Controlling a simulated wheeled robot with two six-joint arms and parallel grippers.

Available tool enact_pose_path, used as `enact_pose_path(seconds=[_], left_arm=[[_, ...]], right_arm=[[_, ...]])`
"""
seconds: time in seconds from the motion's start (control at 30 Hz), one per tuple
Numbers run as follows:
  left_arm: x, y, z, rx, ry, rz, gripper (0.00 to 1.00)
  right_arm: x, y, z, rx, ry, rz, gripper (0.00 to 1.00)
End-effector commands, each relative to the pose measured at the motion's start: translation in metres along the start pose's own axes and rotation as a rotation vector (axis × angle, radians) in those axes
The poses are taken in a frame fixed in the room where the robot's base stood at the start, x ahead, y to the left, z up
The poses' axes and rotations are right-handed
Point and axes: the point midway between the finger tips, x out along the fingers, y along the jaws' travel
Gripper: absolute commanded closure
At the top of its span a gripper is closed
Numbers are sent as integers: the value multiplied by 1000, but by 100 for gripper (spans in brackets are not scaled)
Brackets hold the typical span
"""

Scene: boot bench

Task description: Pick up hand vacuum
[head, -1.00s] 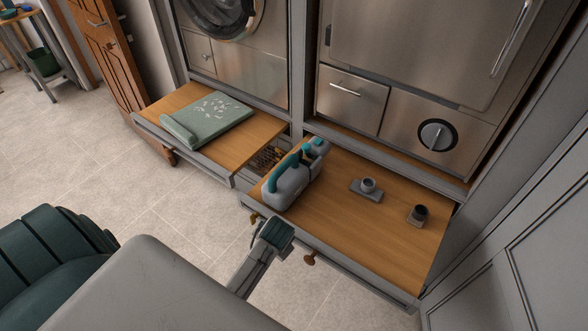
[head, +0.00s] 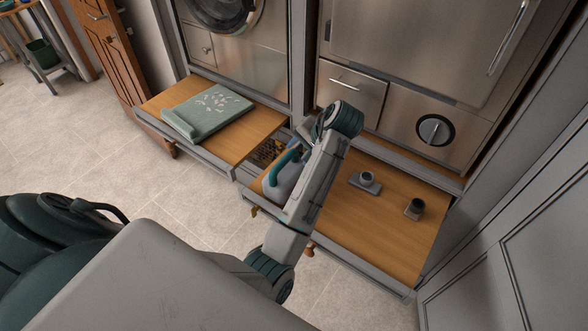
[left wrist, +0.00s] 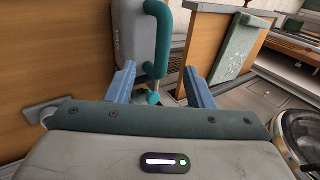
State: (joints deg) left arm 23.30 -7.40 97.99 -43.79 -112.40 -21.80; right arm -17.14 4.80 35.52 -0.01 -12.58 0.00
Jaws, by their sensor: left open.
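The hand vacuum (head: 272,184), grey with a teal handle, stands at the left end of the right wooden pull-out shelf. My left arm covers much of it in the head view. In the left wrist view, the grey body (left wrist: 128,35) and the teal handle (left wrist: 161,40) show at the top. My left gripper (left wrist: 160,70) is open, with its blue-grey fingers on either side of the handle's line. I cannot tell how far the handle reaches between them. My right gripper is not in view.
The right shelf (head: 375,225) also bears two small grey fittings (head: 365,181) and (head: 414,208). Steel appliances stand behind. The tiled floor in front is clear.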

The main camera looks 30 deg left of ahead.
Motion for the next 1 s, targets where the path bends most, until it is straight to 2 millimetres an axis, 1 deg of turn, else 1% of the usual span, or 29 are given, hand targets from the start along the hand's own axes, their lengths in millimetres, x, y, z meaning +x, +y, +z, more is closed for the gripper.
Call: enact_pose_path(seconds=[0.03,0.07,0.13,0.4,0.57,0.63,0.77,0.83,0.9,1.0], left_arm=[[-5,-2,-6,3,-5,-5,52],[-6,-3,-7,4,-9,-9,52],[-4,-4,-10,7,-15,-14,52],[36,-6,-9,8,-17,-15,52],[47,-6,-10,7,-14,-14,52],[53,-6,-10,7,-17,-14,52],[72,-7,-12,8,-19,-15,52],[84,-6,-12,8,-17,-14,52],[92,-6,-12,7,-15,-15,52],[98,-5,-12,6,-14,-13,52]], right_arm=[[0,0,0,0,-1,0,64],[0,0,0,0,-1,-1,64],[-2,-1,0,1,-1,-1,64],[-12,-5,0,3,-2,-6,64],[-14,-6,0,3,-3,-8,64],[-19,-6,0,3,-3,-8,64],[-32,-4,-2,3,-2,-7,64],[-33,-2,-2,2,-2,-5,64],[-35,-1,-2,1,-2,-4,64],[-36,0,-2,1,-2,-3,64]])
